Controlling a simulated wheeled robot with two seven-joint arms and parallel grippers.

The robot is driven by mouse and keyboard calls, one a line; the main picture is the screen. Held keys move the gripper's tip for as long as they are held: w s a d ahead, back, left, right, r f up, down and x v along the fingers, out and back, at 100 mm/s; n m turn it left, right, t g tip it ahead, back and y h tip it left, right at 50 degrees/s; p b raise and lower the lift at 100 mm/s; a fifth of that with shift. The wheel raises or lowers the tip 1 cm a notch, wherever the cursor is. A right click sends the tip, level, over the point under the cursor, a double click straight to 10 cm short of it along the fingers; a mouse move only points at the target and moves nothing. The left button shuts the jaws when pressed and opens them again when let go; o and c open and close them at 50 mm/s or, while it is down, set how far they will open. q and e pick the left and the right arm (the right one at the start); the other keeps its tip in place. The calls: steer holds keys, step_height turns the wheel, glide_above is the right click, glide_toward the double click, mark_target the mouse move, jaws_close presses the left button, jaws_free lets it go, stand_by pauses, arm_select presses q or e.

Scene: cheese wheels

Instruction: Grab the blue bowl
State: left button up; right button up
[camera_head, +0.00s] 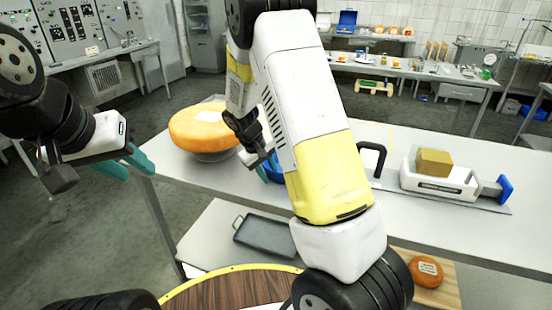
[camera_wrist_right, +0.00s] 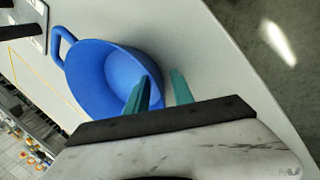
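The blue bowl (camera_wrist_right: 92,72) stands on the white table and shows largely in the right wrist view, with its loop handle at upper left. In the head view only a small part of the bowl (camera_head: 273,173) shows, mostly hidden behind my right arm. My right gripper (camera_wrist_right: 161,78) is open at the bowl's rim. One teal finger overlaps the inside of the bowl and the other is outside it over the table. I cannot tell whether either finger touches the bowl. My left gripper (camera_head: 139,173) is open and empty, left of the table.
A large orange cheese wheel (camera_head: 203,126) stands left of the bowl on the table (camera_head: 440,220). To the right is a white device (camera_head: 438,181) with a yellow block (camera_head: 434,162). Below are a grey tray (camera_head: 265,237) and a small orange cheese (camera_head: 426,271) on a board.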

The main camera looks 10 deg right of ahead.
jaws_close()
stand_by(1.4)
